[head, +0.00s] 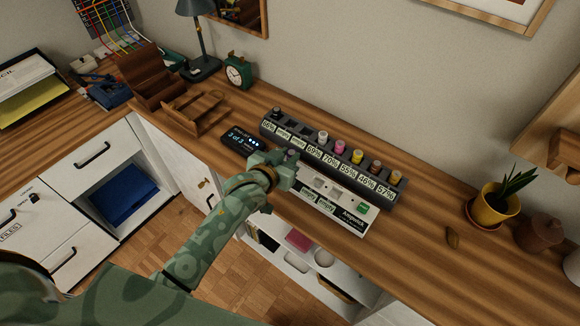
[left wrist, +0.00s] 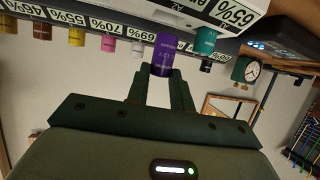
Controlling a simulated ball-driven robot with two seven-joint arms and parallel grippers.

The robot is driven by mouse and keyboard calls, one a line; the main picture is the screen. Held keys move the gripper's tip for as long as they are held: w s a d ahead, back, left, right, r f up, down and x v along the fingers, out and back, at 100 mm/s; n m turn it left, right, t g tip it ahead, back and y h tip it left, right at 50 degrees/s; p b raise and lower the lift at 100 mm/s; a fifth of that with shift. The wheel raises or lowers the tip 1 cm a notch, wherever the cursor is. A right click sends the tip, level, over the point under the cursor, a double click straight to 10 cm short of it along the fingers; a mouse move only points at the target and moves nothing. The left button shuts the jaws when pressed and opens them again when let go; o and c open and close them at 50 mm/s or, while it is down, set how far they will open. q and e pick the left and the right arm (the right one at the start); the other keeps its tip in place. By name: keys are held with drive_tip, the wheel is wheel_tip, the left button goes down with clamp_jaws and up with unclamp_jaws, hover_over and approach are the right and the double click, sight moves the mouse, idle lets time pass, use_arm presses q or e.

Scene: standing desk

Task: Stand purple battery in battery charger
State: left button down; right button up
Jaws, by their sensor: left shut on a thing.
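The battery charger (head: 351,220) is a white box on the desk, in front of a dark battery rack, with open slots on its top. My left gripper (head: 287,172) is over the charger's left end. In the left wrist view, where the scene appears upside down, its fingers (left wrist: 161,85) are shut on the purple battery (left wrist: 163,55). The battery's free end is close to the charger's edge (left wrist: 185,8); I cannot tell whether it is seated in a slot. My right gripper is not in view.
The dark rack (head: 384,197) holds several batteries, including a pink one (head: 340,146) and a yellow one (head: 357,157). A teal battery (left wrist: 205,41) stands close to the purple one. A black display box (head: 241,139) lies left of the charger.

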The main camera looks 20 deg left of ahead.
use_arm(q)
drive_tip(key=f, duration=0.1)
drive_tip(key=f+b, duration=0.1)
drive_tip(key=f, duration=0.2)
drive_tip(key=shift+w+d+b, duration=0.15)
drive_tip(key=shift+d+b, duration=0.15)
drive_tip(key=shift+b, duration=0.1)
drive_tip(key=shift+r, duration=0.2)
drive_tip(key=shift+f, duration=0.15)
